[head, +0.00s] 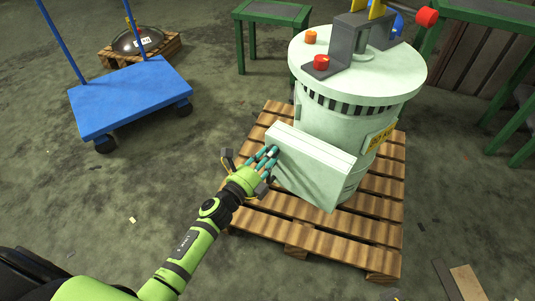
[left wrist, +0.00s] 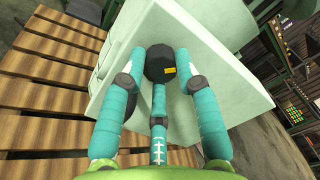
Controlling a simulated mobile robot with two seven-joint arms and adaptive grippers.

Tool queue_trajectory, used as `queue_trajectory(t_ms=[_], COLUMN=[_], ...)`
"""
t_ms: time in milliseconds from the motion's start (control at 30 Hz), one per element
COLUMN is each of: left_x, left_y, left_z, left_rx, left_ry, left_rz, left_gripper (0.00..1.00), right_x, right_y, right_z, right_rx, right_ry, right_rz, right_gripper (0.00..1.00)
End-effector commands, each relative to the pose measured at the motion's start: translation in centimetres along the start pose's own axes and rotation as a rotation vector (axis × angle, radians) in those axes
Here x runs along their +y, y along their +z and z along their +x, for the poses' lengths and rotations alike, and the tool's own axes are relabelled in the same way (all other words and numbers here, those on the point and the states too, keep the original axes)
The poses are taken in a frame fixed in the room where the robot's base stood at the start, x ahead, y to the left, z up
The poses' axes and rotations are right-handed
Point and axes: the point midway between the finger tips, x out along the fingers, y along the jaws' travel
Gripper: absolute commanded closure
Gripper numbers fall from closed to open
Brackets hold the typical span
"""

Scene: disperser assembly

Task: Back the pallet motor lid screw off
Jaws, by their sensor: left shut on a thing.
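The pale green disperser motor (head: 345,115) stands upright on a wooden pallet (head: 340,243). A box-shaped lid (head: 310,165) is on its front left side. My left gripper (head: 268,160) is at the left end of the lid. In the left wrist view its teal fingers (left wrist: 160,85) are shut around a black screw knob (left wrist: 159,62) with a small yellow mark, against the lid's pale face (left wrist: 205,95). The screw's shaft is hidden behind the knob. My right gripper is in neither view.
A blue cart (head: 130,95) stands at the upper left. Behind it a dark round part (head: 138,41) lies on a small pallet. Green tables (head: 272,12) stand at the back. A loose board (head: 467,281) lies at the lower right. The floor left of the pallet is mostly clear.

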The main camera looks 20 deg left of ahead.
Motion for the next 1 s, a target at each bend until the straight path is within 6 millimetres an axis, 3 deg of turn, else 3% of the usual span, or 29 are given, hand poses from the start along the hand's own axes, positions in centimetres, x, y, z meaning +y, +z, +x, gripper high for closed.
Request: queue_trajectory(t_ms=[600, 1000], left_x=[-0.3, -0.2], left_y=[0.2, 0.1], left_z=[0.1, 0.1], left_rx=[-0.001, -0.001], left_ry=[-0.002, -0.002], left_rz=[-0.570, -0.802], left_gripper=[1.00, 1.00], right_x=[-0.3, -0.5], right_y=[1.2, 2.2], right_z=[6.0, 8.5], right_rx=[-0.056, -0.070], right_ry=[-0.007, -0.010], right_rz=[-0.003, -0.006], right_gripper=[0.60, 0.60])
